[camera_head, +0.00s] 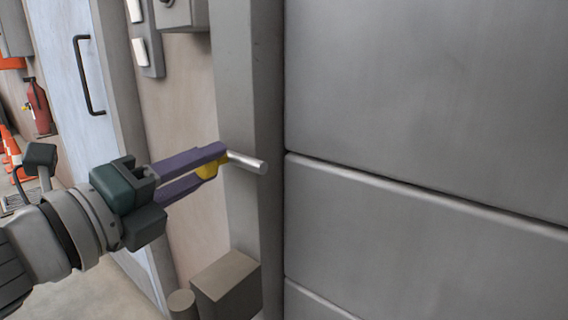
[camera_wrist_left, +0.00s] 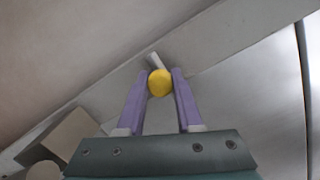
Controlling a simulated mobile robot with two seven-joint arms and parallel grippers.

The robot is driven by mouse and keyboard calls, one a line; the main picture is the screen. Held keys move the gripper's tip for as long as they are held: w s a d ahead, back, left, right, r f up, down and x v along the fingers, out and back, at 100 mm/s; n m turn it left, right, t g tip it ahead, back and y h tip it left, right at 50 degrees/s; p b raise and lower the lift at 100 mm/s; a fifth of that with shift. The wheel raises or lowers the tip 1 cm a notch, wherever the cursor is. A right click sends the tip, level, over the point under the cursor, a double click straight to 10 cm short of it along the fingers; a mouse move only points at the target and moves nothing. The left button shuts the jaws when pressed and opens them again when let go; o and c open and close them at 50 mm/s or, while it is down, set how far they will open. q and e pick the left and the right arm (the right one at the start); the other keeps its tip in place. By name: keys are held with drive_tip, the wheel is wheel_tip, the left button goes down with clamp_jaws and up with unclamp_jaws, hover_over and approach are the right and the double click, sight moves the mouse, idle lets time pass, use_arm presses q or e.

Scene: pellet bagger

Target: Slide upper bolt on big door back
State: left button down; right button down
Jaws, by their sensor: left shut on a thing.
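The upper bolt shows as a short silver rod (camera_head: 249,162) with a yellow knob (camera_head: 207,170) at its left end. It lies across the grey door post, its free end near the left edge of the big grey panelled door (camera_head: 420,120). My left gripper (camera_head: 222,160) has its purple fingers shut on the yellow knob. In the left wrist view the knob (camera_wrist_left: 160,83) sits between the two fingertips, with part of the silver rod (camera_wrist_left: 154,60) beyond it. The bolt's mount is hidden behind the fingers. My right gripper is in neither view.
A grey box (camera_head: 226,284) and a round post (camera_head: 181,303) stand low beside the door post. A pale door with a dark handle (camera_head: 84,75), a red extinguisher (camera_head: 38,105) and orange cones (camera_head: 10,150) are at the left. A grey wall box (camera_head: 181,14) is above.

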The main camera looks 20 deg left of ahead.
use_arm(q)
drive_tip(key=a, duration=0.2)
drive_tip(key=w+a, duration=0.1)
drive_tip(key=a, duration=0.1)
drive_tip(key=shift+w+f, duration=0.1)
drive_tip(key=shift+w, duration=0.1)
drive_tip(key=c, duration=1)
unclamp_jaws()
drive_tip(key=shift+a, duration=0.1)
drive_tip(key=o, duration=0.4)
drive_tip(key=shift+o, duration=0.2)
drive_tip(key=v, duration=1)
